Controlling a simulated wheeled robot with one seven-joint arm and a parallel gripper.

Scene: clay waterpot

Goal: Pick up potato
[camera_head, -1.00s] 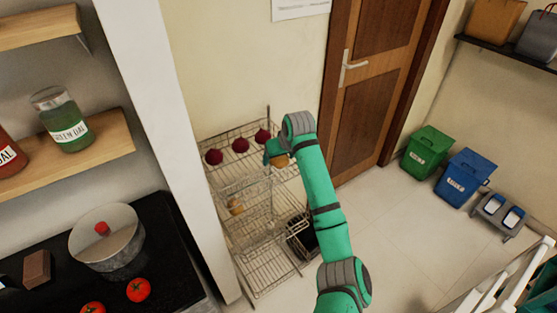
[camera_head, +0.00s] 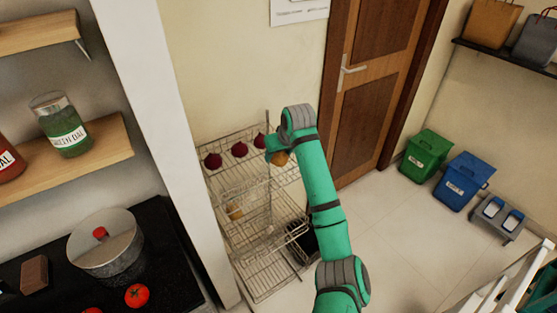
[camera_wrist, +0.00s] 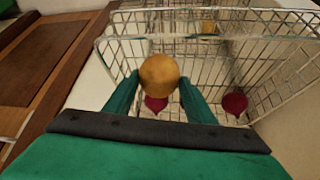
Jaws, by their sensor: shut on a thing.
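The potato (camera_wrist: 159,75) is round and yellow-brown. In the wrist view it sits between the two green fingers of my gripper (camera_wrist: 160,88), which is shut on it. In the head view the potato (camera_head: 280,159) shows just below my gripper (camera_head: 275,152), at the right side of the rack's top basket. Part of it is hidden behind my green arm. I cannot tell whether it still touches the basket.
The wire rack (camera_head: 254,288) has several tiers. Red onions (camera_head: 240,149) lie in its top basket, and one (camera_wrist: 234,103) is close in the wrist view. Another yellowish item (camera_head: 235,211) is lower down.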

